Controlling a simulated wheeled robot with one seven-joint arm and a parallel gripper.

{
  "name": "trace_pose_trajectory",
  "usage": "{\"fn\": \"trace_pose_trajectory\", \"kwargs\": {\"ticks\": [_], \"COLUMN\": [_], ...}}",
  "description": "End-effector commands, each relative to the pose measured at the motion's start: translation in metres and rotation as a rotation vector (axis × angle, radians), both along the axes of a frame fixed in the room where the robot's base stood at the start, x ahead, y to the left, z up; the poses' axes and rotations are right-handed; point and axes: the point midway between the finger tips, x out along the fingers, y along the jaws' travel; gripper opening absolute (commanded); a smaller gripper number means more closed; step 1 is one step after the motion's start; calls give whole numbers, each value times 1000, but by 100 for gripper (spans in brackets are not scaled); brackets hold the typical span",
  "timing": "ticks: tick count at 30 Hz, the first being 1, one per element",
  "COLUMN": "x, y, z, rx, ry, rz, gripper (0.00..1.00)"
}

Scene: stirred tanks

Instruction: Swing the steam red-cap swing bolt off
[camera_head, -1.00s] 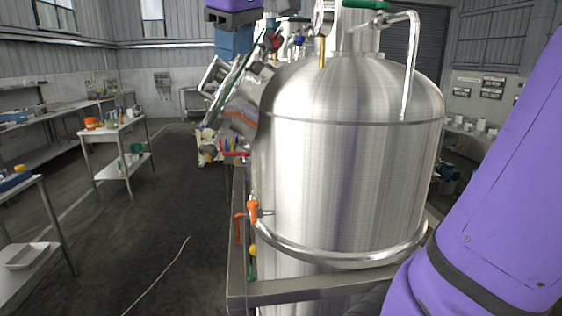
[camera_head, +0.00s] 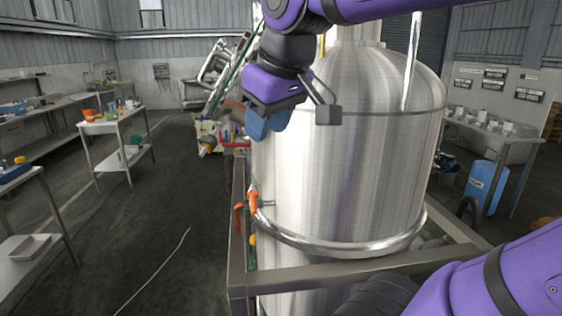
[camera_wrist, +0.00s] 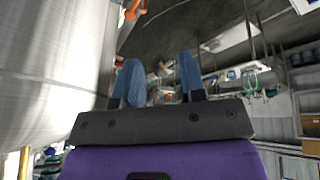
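The large steel tank (camera_head: 350,170) fills the middle of the head view and the left edge of the wrist view. An orange fitting (camera_head: 253,200) sits at the left end of its lower ring, with an orange handle (camera_head: 238,218) beside it; an orange part also shows at the top of the wrist view (camera_wrist: 134,8). A red bar (camera_head: 236,145) is higher, left of the tank. I cannot tell which of these is the steam red-cap swing bolt. My gripper (camera_head: 267,127) is left of the tank's shoulder, above the orange fitting. Its two blue fingers are apart and empty (camera_wrist: 160,65).
A steel frame rail (camera_head: 360,268) runs around the tank below the ring. Yellow and green handles (camera_head: 252,250) hang at its left corner. Pipework stands behind my gripper. The floor (camera_head: 140,235) at left is open, with tables beyond. A blue drum (camera_head: 484,188) stands at right.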

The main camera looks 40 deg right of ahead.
Motion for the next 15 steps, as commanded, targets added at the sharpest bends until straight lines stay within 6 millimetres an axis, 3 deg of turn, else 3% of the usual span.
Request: {"fn": "trace_pose_trajectory", "kwargs": {"ticks": [7,15], "x": [-23,-34], "y": [2,3], "z": [-34,-53], "rx": [46,73], "ry": [-16,-26], "rz": [-51,-82], "gripper": [37,37]}}
